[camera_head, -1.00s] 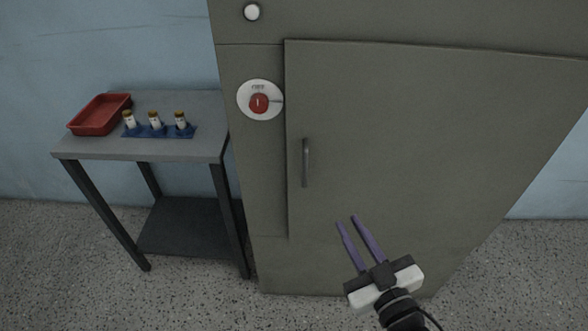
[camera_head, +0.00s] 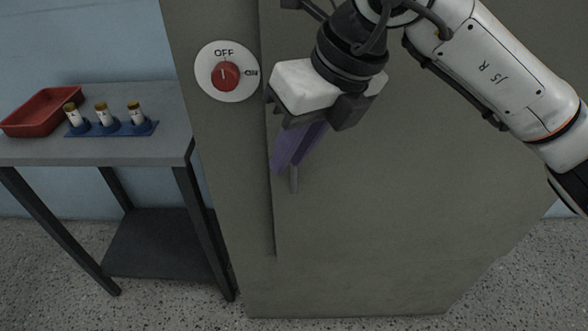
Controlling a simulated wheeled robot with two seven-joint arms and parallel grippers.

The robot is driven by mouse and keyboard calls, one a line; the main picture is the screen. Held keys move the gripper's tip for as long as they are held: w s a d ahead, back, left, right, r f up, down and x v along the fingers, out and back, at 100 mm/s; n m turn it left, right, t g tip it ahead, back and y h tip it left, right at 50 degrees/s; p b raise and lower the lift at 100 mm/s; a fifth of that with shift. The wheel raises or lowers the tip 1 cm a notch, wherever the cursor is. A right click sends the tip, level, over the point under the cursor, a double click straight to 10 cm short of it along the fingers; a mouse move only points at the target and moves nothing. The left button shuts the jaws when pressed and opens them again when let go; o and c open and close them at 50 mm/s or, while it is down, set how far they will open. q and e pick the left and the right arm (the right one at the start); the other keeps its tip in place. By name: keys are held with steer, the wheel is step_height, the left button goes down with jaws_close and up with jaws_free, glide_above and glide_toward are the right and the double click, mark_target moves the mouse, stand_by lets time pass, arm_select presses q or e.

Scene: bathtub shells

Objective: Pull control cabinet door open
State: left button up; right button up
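The grey-green control cabinet (camera_head: 225,190) fills the middle, and its door (camera_head: 400,220) looks shut or nearly so. The door's slim vertical handle (camera_head: 294,181) shows only at its lower end, near the door's left edge. My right gripper (camera_head: 285,158) is at the handle, its purple fingers pointing down and covering the handle's upper part. The fingers overlap from this angle, so I cannot tell whether they are closed on the handle. My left gripper is not in view.
A red knob (camera_head: 226,76) on a white dial marked OFF sits left of the door. A grey table (camera_head: 150,151) to the left holds a red tray (camera_head: 40,112) and a blue rack (camera_head: 142,128) with several small bottles. Speckled floor lies below.

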steer(key=w+d+t+h, duration=0.1)
steer(key=w+d, duration=0.1)
glide_toward(294, 187)
steer(key=w+a+f, duration=0.1)
steer(key=w+f, duration=0.1)
steer(key=f, duration=0.1)
steer(key=w+a+f, duration=0.1)
steer(key=f, duration=0.1)
steer(key=shift+w+a+f+b, duration=0.15)
steer(key=shift+w+a+b, duration=0.1)
steer(key=shift+a+b, duration=0.1)
jaws_close()
